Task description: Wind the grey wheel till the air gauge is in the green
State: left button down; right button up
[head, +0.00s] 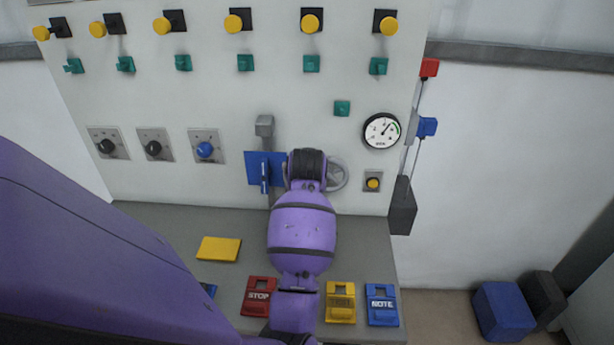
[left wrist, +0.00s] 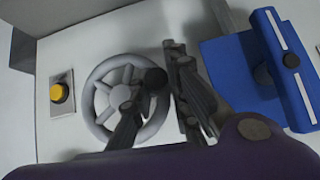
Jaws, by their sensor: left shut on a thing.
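The grey wheel (head: 337,174) is a spoked handwheel on the white panel, partly hidden behind my left wrist in the head view. It shows more fully in the left wrist view (left wrist: 98,92), with a dark knob (left wrist: 155,79) on its rim. My left gripper (left wrist: 160,88) is shut on the wheel at its rim by the knob, with one finger on either side. In the head view its fingertips are hidden. The air gauge (head: 381,131) is a round white dial up and right of the wheel. Its needle points up and right; a green arc lies at its right edge.
A blue plate with a lever (head: 265,170) is close left of my gripper. A yellow button (head: 373,181) is right of the wheel. Yellow and green knobs line the panel above. A grey ledge (head: 225,218) below carries coloured blocks.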

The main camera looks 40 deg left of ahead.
pick_arm(q)
jog(key=shift+f+n+t+h, duration=0.6)
jog(key=shift+f+t+h, duration=0.1)
jog(key=shift+f+h, duration=0.2)
jog(key=shift+w+d+f+n+t+h, duration=0.15)
jog(key=shift+d+f+n+t+h, duration=0.15)
jog(key=shift+f+n+t+h, duration=0.35)
jog(key=shift+w+d+f+n+t+h, duration=0.15)
jog(key=shift+d+f+n+t+h, duration=0.15)
jog(key=shift+n+t+h, duration=0.4)
jog(key=shift+w+d+f+n+t+h, duration=0.15)
jog(key=shift+d+f+n+t+h, duration=0.15)
jog(key=shift+f+t+h, duration=0.4)
jog(key=shift+r+h, duration=0.2)
jog(key=shift+h, duration=0.05)
jog(key=c, duration=1.7)
grip_release()
